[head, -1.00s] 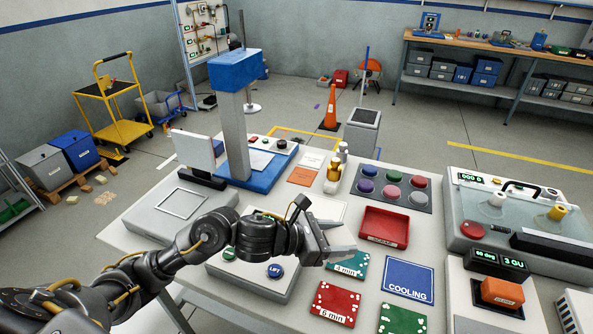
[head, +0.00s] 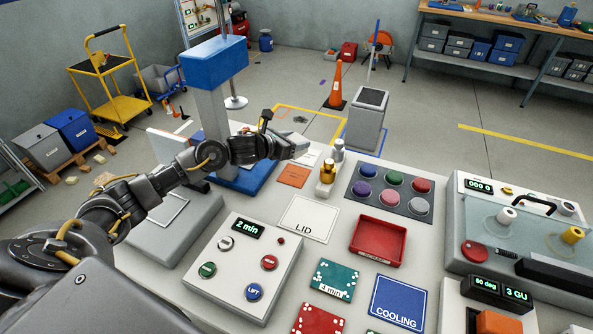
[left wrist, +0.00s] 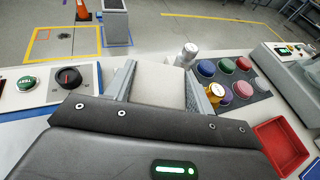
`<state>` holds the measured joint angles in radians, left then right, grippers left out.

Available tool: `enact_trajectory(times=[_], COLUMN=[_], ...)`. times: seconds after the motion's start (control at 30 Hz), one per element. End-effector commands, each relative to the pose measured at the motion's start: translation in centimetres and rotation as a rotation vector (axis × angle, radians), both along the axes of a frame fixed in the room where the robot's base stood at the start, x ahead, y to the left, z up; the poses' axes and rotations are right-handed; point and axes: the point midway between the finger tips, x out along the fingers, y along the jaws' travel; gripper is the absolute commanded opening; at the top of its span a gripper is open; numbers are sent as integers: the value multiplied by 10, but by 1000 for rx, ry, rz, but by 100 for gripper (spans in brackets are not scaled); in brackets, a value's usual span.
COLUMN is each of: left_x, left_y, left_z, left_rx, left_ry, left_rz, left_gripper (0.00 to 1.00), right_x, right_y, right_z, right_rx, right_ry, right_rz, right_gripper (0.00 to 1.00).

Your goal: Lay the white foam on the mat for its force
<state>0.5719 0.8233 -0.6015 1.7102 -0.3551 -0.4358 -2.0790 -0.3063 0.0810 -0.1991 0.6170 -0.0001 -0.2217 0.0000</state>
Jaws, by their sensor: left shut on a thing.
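My left gripper (head: 298,146) is over the back of the table, between the blue-topped press and the small metal cylinders. In the left wrist view its two grey fingers (left wrist: 160,72) stand either side of a plain off-white block (left wrist: 158,84), which looks like the white foam, and are shut on it. In the head view the block is hidden or too small to tell. On the table lie a teal "4 min" mat (head: 334,279), a red mat (head: 318,321) cut by the lower edge, and a blue "COOLING" mat (head: 398,301). My right gripper is out of view.
The press (head: 213,95) stands close to the left arm. A gold cylinder (head: 328,171) and a silver one (head: 338,149) stand right of the gripper. A button box (head: 245,262) reads "2 min". A red tray (head: 378,240) and a knob panel (head: 390,190) are further right.

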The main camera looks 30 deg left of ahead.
Motion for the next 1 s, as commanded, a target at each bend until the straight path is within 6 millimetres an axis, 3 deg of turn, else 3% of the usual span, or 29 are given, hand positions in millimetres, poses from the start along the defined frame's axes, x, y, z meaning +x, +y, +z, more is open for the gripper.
enact_trajectory(times=[0.3,0.53,0.8,1.0], left_x=[-1,0,0,0], left_y=[-1,-2,-3,-3], left_z=[-52,-62,-94,-96], left_rx=[-1,-1,-1,0], left_ry=[6,4,4,2], left_rz=[0,-3,-3,-4], left_gripper=[28,28,28,28], right_x=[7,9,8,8], right_y=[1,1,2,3], right_z=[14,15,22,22], right_rx=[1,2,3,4], right_ry=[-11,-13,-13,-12], right_rz=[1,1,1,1], right_gripper=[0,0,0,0])
